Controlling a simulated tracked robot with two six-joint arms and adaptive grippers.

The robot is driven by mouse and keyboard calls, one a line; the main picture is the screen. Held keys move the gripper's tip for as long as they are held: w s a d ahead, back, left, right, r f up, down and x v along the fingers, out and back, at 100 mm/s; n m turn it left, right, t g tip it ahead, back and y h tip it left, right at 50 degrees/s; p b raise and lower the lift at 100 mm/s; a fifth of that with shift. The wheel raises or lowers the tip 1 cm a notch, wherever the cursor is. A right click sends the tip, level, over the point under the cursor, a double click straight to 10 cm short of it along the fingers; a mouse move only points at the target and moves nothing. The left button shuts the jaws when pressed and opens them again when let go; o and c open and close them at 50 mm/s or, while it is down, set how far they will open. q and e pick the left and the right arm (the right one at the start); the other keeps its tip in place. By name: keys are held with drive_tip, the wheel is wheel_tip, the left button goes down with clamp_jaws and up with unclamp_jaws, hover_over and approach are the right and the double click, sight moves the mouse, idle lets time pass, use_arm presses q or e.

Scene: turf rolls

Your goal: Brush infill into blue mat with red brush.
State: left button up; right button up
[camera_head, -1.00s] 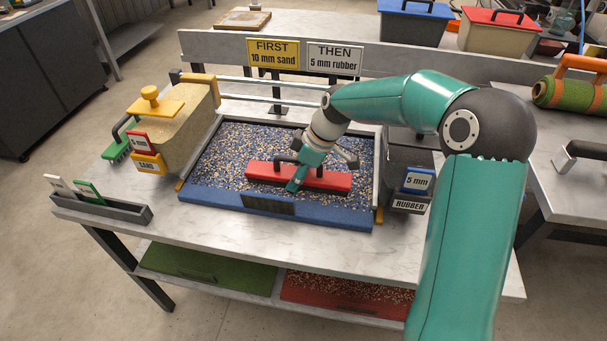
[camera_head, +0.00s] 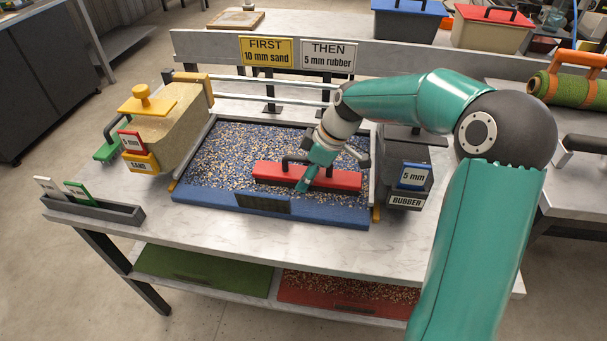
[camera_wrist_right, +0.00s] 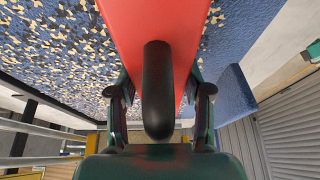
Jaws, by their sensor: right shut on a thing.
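The blue mat (camera_head: 225,142) lies in a frame on the table, strewn with tan and dark infill grains. Its plain blue front edge (camera_head: 330,215) has a dark grate. The red brush (camera_head: 340,179) lies lengthwise across the right front part of the mat. My right gripper (camera_head: 302,177) reaches down from the right and is shut on the brush's black handle. In the right wrist view the black handle (camera_wrist_right: 158,90) stands between the two fingers, with the red brush body (camera_wrist_right: 185,25) beyond. The bristles are hidden. My left gripper is not in view.
A sand hopper (camera_head: 180,120) stands left of the mat, and a dark rubber hopper (camera_head: 405,160) stands close on its right. A green brush (camera_head: 108,148) and a card holder (camera_head: 95,208) are at the left. Signs (camera_head: 295,54) stand behind. The front tabletop strip is clear.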

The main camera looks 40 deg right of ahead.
sight(257, 156)
drive_tip(key=shift+w+r, duration=0.1)
drive_tip(key=shift+w, duration=0.05)
drive_tip(key=w+a+p, duration=0.1)
drive_tip(key=w, duration=0.2)
drive_tip(key=w+p, duration=0.2)
drive_tip(key=w, duration=0.1)
drive_tip(key=w+a+p, duration=0.1)
drive_tip(key=w, duration=0.2)
drive_tip(key=shift+w+a+p, duration=0.2)
drive_tip(key=shift+a+p, duration=0.1)
drive_tip(key=shift+p, duration=0.05)
drive_tip(key=w+p, duration=0.1)
drive_tip(key=w, duration=0.1)
drive_tip(key=w+a+p, duration=0.1)
drive_tip(key=w+p, duration=0.2)
drive_tip(key=w, duration=0.1)
drive_tip(key=shift+w+a+r, duration=0.1)
drive_tip(key=shift+w+a, duration=0.1)
drive_tip(key=shift+a, duration=0.15)
drive_tip(key=shift+w+a+p, duration=0.15)
drive_tip(key=shift+w+p, duration=0.2)
drive_tip(key=shift+w, duration=0.15)
drive_tip(key=shift+f, duration=0.2)
drive_tip(key=shift+s+d+f+b, duration=0.1)
drive_tip(key=shift+s+d+b, duration=0.45)
drive_tip(key=shift+s+b, duration=0.15)
drive_tip(key=shift+s+d+b, duration=0.35)
drive_tip(key=shift+s+d, duration=0.15)
drive_tip(key=shift+s, duration=0.1)
